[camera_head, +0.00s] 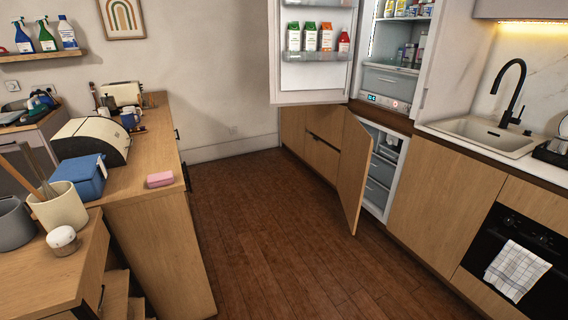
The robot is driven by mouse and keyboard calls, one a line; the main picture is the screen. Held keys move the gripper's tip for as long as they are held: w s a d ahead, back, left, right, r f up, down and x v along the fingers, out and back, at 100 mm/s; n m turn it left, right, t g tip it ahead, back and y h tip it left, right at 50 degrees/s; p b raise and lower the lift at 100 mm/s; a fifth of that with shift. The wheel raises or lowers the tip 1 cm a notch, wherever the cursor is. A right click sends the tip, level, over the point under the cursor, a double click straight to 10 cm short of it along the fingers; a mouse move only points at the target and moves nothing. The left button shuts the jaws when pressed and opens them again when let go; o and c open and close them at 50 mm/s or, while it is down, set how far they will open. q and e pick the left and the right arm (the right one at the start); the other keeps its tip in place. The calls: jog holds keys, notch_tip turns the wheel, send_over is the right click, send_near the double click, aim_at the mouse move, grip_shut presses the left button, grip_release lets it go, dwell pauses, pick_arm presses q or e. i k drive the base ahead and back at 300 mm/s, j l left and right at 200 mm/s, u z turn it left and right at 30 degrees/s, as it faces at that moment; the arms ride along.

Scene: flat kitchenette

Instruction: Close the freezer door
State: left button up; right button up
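The freezer door (353,172) is a wooden panel low on the right side of the room. It stands open, swung out from the cabinet row into the aisle. Behind it, the freezer (381,167) shows a white interior with several pale drawers, partly covered by the door. Above it, the fridge door (312,85) is also open, with cartons and a red bottle on its shelf. The fridge interior (393,80) is lit and holds food. Neither of my grippers shows in the head view.
The wooden floor (280,230) between the two counter rows is clear. A left counter (160,205) carries a bread box (92,142), a blue box (80,177) and a pink item (160,179). On the right are a sink (482,136) and an oven (515,255) with a towel.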

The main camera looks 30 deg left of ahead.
aim_at(357, 144)
jog(key=u, duration=0.45)
jog(key=i+j, duration=0.2)
jog(key=i, duration=0.4)
jog(key=i+j+u, duration=0.1)
jog(key=i, duration=0.5)
jog(key=i+j, duration=0.25)
jog(key=i, duration=0.35)
jog(key=j+u, duration=0.05)
